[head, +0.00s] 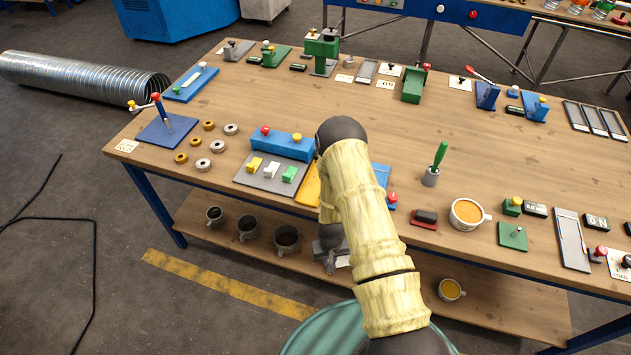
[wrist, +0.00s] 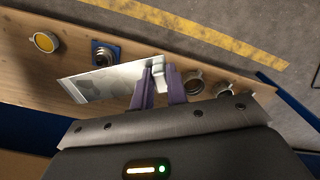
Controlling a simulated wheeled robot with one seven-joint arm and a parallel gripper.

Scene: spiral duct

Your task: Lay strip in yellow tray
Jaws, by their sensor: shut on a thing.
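My gripper (wrist: 158,76) shows two purple fingers in the wrist view, closed on a thin pale grey strip (wrist: 100,82). The strip extends to the left of the fingers, with a small whitish block between them. In the head view my gripper (head: 328,256) is low at the table's front edge, above the lower shelf, largely behind my arm. A yellow flat piece (head: 308,191), seemingly the yellow tray, lies on the tabletop left of my arm. My arm hides much of it, so its inside cannot be seen.
A grey board with small levers (head: 268,173) and a blue block (head: 281,145) stand left of the yellow piece. An orange-filled mug (head: 467,213) and red-black block (head: 424,219) are to the right. Mugs stand on the lower shelf (head: 390,286).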

